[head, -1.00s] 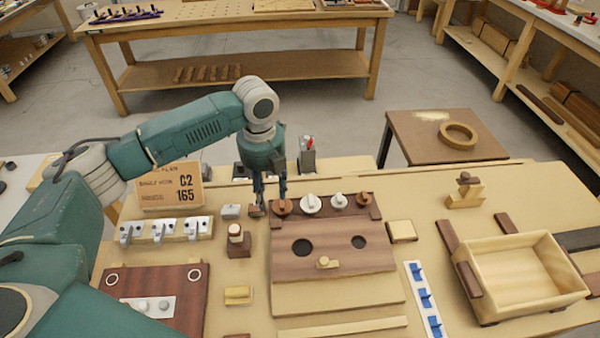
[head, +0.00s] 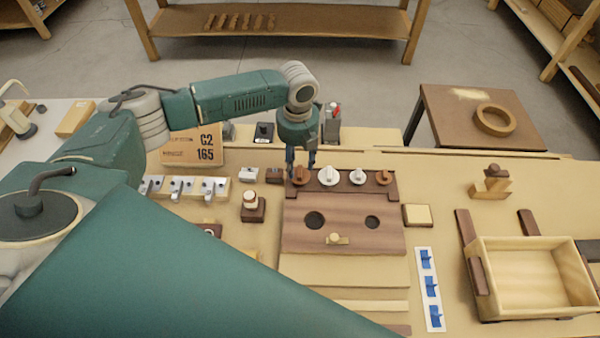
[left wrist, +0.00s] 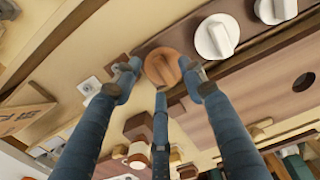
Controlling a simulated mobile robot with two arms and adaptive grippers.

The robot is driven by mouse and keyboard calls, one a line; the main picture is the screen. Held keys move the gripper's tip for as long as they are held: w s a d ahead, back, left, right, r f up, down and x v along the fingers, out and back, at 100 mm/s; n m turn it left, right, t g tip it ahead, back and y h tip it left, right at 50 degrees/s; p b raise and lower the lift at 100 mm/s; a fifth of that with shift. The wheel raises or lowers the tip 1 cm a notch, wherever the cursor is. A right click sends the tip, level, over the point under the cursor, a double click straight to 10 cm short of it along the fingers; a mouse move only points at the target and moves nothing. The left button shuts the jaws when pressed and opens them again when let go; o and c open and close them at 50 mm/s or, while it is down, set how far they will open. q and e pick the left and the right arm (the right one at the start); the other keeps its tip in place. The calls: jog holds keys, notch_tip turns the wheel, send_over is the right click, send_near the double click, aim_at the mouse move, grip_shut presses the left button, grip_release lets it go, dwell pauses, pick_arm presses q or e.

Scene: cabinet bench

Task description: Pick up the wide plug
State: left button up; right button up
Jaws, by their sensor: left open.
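A row of round plugs with raised grips sits in a dark wood rack (head: 345,190). The brown plug (head: 300,178) at the left end and the white plug (head: 328,177) beside it look wider than the small white plug (head: 357,177) and small brown plug (head: 383,178). My left gripper (head: 301,166) points down over the left-end brown plug, fingers spread. In the left wrist view the open fingers stand around this brown plug (left wrist: 160,65), with nothing visibly clamped. Whether they touch it I cannot tell. My right gripper is out of view.
A wooden board with two dark holes (head: 314,220) lies in front of the rack. A small brown block (head: 274,175) sits close left of the gripper. A sign (head: 190,148) stands behind hooks at left. An open wooden box (head: 520,280) is at right.

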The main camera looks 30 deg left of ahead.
pick_arm(q)
jog(key=shift+f, duration=1.05)
jog(key=c, duration=1)
jog(key=shift+r, duration=0.1)
